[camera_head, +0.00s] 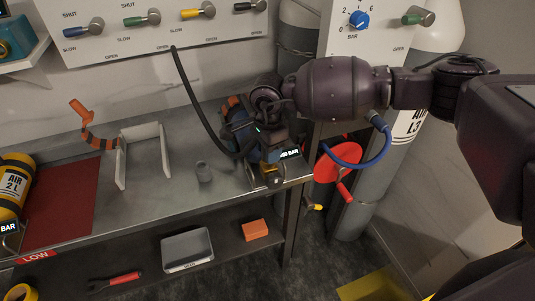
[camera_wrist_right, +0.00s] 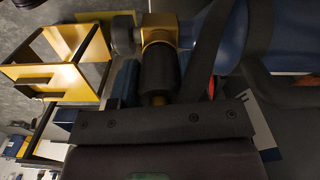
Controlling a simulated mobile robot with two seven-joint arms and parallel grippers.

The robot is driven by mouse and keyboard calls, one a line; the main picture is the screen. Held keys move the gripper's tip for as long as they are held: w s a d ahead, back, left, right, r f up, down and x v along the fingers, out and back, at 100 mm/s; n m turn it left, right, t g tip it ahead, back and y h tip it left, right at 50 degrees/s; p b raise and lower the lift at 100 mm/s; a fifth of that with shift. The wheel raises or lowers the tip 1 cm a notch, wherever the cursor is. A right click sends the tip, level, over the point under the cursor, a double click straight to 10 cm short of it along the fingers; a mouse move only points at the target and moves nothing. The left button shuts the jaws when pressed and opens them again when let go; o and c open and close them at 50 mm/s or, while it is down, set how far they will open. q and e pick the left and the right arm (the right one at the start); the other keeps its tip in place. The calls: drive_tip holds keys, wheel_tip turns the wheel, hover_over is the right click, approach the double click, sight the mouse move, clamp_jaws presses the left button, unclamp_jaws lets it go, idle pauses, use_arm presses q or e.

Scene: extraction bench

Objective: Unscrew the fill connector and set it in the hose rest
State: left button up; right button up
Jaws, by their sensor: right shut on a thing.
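My right gripper (camera_head: 262,143) reaches in from the right and is shut at the valve end of a blue cylinder (camera_head: 240,128) at the bench's right end. A black hose (camera_head: 190,80) hangs from the wall panel and runs down to the gripper. In the right wrist view, the fill connector (camera_wrist_right: 158,72), a black sleeve with a brass block (camera_wrist_right: 158,30), sits in front of the palm. The fingers hide its joint to the valve. My left gripper is out of view.
A blue hose (camera_head: 350,163) hangs at the right by grey cylinders.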

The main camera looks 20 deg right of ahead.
drive_tip(key=shift+f+n+b, duration=0.2)
drive_tip(key=shift+n+b, duration=0.25)
drive_tip(key=shift+n, duration=0.65)
drive_tip(key=shift+n+b, duration=0.3)
drive_tip(key=shift+n, duration=0.6)
drive_tip(key=shift+r+n, duration=0.2)
drive_tip(key=shift+n, duration=0.1)
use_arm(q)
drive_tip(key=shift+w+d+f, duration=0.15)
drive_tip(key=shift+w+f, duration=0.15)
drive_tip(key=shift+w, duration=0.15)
use_arm(e)
drive_tip(key=o, duration=1)
drive_tip(key=shift+o, duration=0.2)
